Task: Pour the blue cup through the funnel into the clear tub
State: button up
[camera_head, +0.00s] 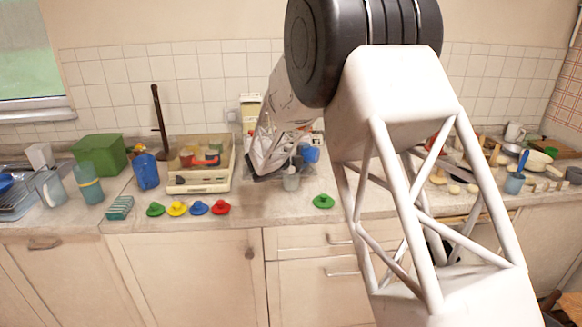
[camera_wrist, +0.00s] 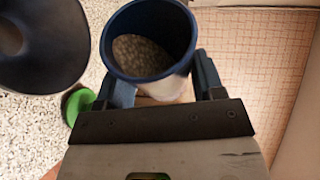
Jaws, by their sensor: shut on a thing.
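In the wrist view the blue cup (camera_wrist: 187,20) has a dark blue rim and holds grainy, brownish contents. My gripper (camera_wrist: 157,75) is shut on the cup, with one finger at each side of it. The contents sit inside the cup, and none are seen leaving it. A dark grey, cone-shaped rim, likely the funnel (camera_wrist: 40,50), is at the upper left, apart from the cup. In the head view my forearm hides much of this area. A small greyish vessel (camera_head: 291,182) shows below it; I cannot tell whether it is the clear tub.
A green knobbed lid (camera_head: 323,202) lies on the counter, also in the wrist view (camera_wrist: 78,106). Several coloured lids (camera_head: 178,208) lie to the left. A cream tray (camera_head: 205,186), blue jug (camera_head: 146,171) and green box (camera_head: 98,154) stand behind.

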jog(key=shift+w+a+r+n+h, duration=0.1)
jog(key=shift+a+r+n+h, duration=0.15)
jog(key=shift+n, duration=0.3)
jog(key=shift+w+a+r+n+h, duration=0.1)
jog(key=shift+r+n+h, duration=0.15)
jog(key=shift+n, duration=0.3)
jog(key=shift+a, duration=0.1)
jog(key=shift+w+a+f+n+t+h, duration=0.15)
jog(key=shift+f+n+t+h, duration=0.1)
jog(key=shift+n, duration=0.25)
jog(key=shift+w+a+f+n+t+h, duration=0.15)
jog(key=shift+f+n, duration=0.1)
jog(key=shift+n, duration=0.25)
jog(key=shift+w+a+r+n+h, duration=0.15)
jog(key=shift+a+n+h, duration=0.15)
jog(key=shift+n, duration=0.5)
dwell(0.7)
jog(key=shift+s+d+m, duration=0.25)
jog(key=shift+d+m, duration=0.1)
jog(key=shift+m, duration=0.45)
jog(key=shift+s+d+r+m+y, duration=0.25)
jog(key=shift+r+m+y, duration=0.25)
jog(key=shift+m+y, duration=0.3)
jog(key=shift+f, duration=0.2)
